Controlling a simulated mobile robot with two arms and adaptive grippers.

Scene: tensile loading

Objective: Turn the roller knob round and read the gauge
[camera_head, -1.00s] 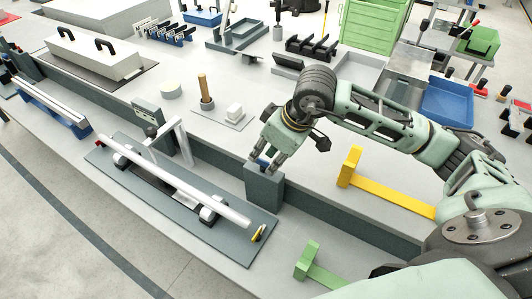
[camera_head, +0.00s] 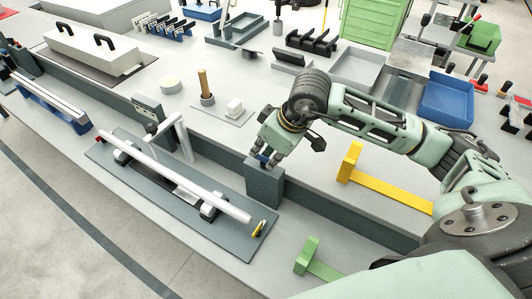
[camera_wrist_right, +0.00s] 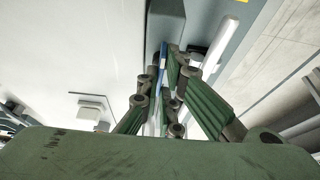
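My right gripper (camera_head: 264,158) points down at the top of a dark grey block (camera_head: 265,185) on the bench. A small blue piece (camera_wrist_right: 164,58) shows between its fingertips in the right wrist view. The fingers are close together there, but I cannot tell whether they clasp it. A long white roller (camera_head: 185,175) lies on two supports over a dark plate (camera_head: 222,243), left of the block. A small dark round part (camera_head: 151,128), perhaps a dial, sits by a white frame (camera_head: 183,138) behind the roller. No reading shows. I cannot make out the knob for certain. My left gripper is not in view.
A low dark rail (camera_head: 335,218) runs along the bench beside the block. A yellow T-shaped piece (camera_head: 390,191) lies right of it and a green one (camera_head: 310,258) in front. A wooden peg (camera_head: 204,82) and a small white block (camera_head: 235,106) stand behind.

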